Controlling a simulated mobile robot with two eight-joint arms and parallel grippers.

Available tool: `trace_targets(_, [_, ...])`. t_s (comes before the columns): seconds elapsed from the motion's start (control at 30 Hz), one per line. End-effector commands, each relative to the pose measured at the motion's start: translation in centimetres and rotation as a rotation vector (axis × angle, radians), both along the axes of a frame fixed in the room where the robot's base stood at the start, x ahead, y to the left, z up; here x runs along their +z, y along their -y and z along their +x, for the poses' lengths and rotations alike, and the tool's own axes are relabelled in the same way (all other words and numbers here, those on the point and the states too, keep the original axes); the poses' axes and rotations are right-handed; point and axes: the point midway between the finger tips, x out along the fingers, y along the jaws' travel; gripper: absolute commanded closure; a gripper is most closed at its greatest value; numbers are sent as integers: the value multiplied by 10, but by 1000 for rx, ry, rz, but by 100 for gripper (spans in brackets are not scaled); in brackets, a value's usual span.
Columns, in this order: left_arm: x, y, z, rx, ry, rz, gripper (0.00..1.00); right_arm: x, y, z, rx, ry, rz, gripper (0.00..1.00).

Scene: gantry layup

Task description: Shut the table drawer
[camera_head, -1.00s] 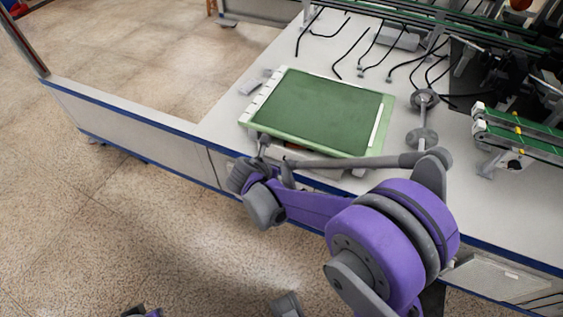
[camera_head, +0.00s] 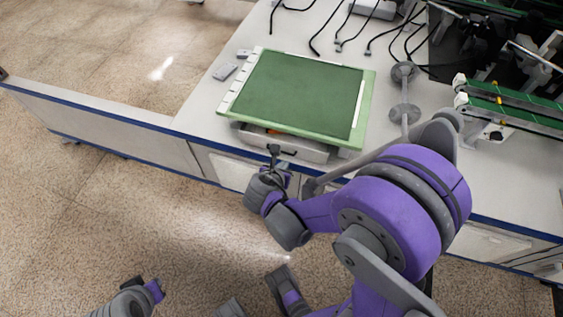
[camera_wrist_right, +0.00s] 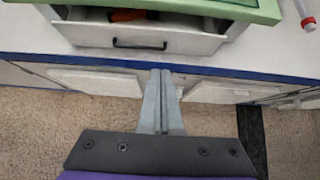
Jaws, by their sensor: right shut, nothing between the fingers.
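The table drawer (camera_head: 300,147) is a light grey drawer under a green-topped unit (camera_head: 300,95) on the table. It stands partly open, with an orange item inside it and a dark handle on its front. In the right wrist view the drawer front (camera_wrist_right: 88,36) and its dark handle (camera_wrist_right: 140,45) are at the top. My right gripper (camera_head: 274,152) is shut and empty, in front of the drawer near the handle. In the right wrist view its closed fingers (camera_wrist_right: 161,73) point at the drawer from just below the handle, apparently apart from it. My left gripper (camera_head: 155,288) is low at the bottom left, far from the drawer.
The white table (camera_head: 215,122) has a blue edge. Small grey blocks (camera_head: 225,71) lie left of the green unit. A grey post with discs (camera_head: 404,92), cables and green conveyor rails (camera_head: 520,115) stand to the right. The floor in front is clear.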

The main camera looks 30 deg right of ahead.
Motion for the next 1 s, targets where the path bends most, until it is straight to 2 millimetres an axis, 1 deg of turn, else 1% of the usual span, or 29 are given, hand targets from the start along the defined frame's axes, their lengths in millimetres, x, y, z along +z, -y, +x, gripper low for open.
trace_targets(0.03, [-6,0,0,0,-2,0,100,-11,8,6,-4,0,-2,100])
trace_targets(0.27, [-19,0,1,0,-6,0,100,-43,35,29,-4,-1,-1,100])
trace_targets(0.4, [-16,0,1,0,-6,0,100,-40,51,43,-4,0,-1,100])
trace_targets(0.53, [-16,0,1,0,-6,0,100,-40,60,51,-1,1,1,100])
trace_targets(0.7, [-16,0,1,0,-6,0,100,-40,63,54,0,0,0,100])
trace_targets(1.0, [-17,0,1,0,-6,0,100,-40,64,55,0,0,0,100])
